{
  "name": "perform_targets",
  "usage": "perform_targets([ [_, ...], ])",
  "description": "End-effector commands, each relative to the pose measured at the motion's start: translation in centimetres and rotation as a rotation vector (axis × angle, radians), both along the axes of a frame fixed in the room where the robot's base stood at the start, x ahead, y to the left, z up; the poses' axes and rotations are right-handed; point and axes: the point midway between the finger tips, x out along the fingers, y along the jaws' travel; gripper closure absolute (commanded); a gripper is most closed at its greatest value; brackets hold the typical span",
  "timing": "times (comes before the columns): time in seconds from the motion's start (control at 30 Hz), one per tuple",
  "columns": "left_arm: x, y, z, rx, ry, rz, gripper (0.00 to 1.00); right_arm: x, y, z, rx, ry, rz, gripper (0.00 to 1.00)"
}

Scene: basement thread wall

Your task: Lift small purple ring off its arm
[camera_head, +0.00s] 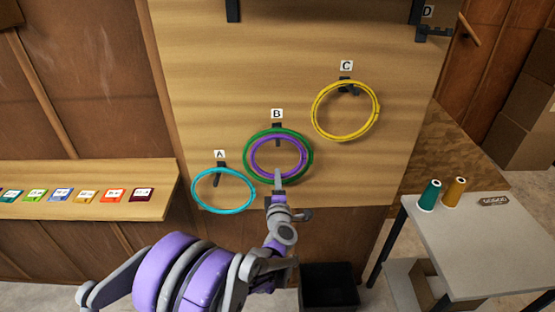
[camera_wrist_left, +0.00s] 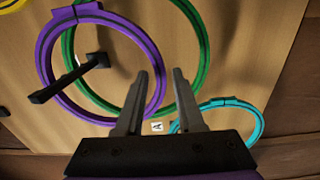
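The small purple ring (camera_head: 254,161) hangs inside the larger green ring (camera_head: 247,150) at the arm under label B, on the wooden panel. My left gripper (camera_head: 278,175) is at the lower part of the purple ring. In the left wrist view its two fingers (camera_wrist_left: 160,80) are apart. The purple ring (camera_wrist_left: 48,65) passes behind the left finger and shows in the gap between the fingers. The green ring (camera_wrist_left: 207,55) runs behind the right finger. The black arm (camera_wrist_left: 70,78) sticks out inside the purple ring. Whether the fingers touch the ring cannot be told. My right gripper is not in view.
A cyan ring (camera_head: 196,203) hangs at A, low and left, close to the green ring. A yellow ring (camera_head: 316,122) hangs at C, up and right. A grey table (camera_head: 480,245) with two thread spools (camera_head: 430,194) stands right. A dark bin (camera_head: 328,288) is below.

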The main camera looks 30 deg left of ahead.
Motion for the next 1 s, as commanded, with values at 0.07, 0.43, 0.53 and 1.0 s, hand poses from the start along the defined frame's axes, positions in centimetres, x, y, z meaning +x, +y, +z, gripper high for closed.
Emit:
perform_targets([
  [0.07,0.0,0.0,0.0,0.0,0.0,0.0,0.77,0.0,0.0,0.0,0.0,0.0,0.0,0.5],
  [0.43,0.0,0.0,0.0,0.0,0.0,-0.001,1.0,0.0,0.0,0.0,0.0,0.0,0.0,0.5],
  [0.53,0.0,0.0,0.0,0.0,0.0,-0.001,1.0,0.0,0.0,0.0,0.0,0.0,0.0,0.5],
  [1.0,0.0,0.0,1.7,0.001,0.001,0.0,1.0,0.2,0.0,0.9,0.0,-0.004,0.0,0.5],
])
